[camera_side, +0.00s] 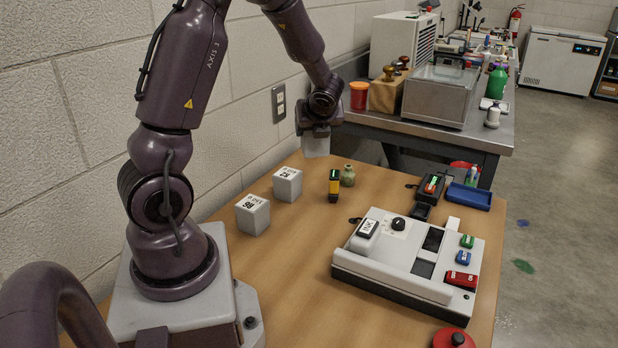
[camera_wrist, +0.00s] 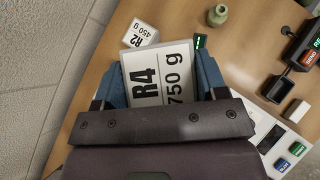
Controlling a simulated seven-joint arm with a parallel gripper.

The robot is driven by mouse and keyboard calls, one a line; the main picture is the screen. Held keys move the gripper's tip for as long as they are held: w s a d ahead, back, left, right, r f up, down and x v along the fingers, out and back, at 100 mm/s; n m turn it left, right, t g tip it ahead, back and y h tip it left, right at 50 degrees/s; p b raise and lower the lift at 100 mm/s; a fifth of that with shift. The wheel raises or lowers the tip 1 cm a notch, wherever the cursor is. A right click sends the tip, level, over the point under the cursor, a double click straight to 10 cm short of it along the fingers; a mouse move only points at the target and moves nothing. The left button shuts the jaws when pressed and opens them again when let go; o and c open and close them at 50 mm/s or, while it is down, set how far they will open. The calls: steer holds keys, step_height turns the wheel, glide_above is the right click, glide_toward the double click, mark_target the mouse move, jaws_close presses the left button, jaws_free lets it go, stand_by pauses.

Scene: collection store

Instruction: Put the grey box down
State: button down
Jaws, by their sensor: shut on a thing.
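My gripper (camera_side: 318,131) is shut on a grey box (camera_side: 316,148). In the wrist view my gripper's blue fingers (camera_wrist: 161,82) clasp the box (camera_wrist: 158,75) on two opposite sides; its white top label reads R4, 750 g. In the side view the held box appears near the table's far edge, seemingly above the wood; its underside and any contact are not clear. Two similar pale boxes stand on the wooden table (camera_side: 300,250), one nearer my base (camera_side: 252,215) and one farther back (camera_side: 288,185). The wrist view shows one labelled R2, 450 g (camera_wrist: 140,35).
A white console (camera_side: 400,262) fills the right side, with a blue tray (camera_side: 469,197) behind.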

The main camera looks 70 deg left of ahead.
steer(key=s+a+n, duration=0.1)
steer(key=s+a, duration=0.4)
steer(key=a, duration=0.2)
steer(key=shift+g, duration=0.4)
steer(key=shift+w+a+f, duration=1.45)
steer(key=shift+a+f, duration=0.45)
steer(key=shift+f, duration=1)
steer(key=shift+w+a+f, duration=1.5)
steer(key=shift+a+f, duration=0.35)
steer(key=shift+f, duration=1.1)
steer(key=shift+w+a+f, duration=1.45)
steer(key=shift+a+f, duration=0.45)
steer(key=shift+f, duration=1)
steer(key=shift+f, duration=0.15)
steer(key=shift+c, duration=0.8)
jaws_free()
steer(key=shift+d+f, duration=0.1)
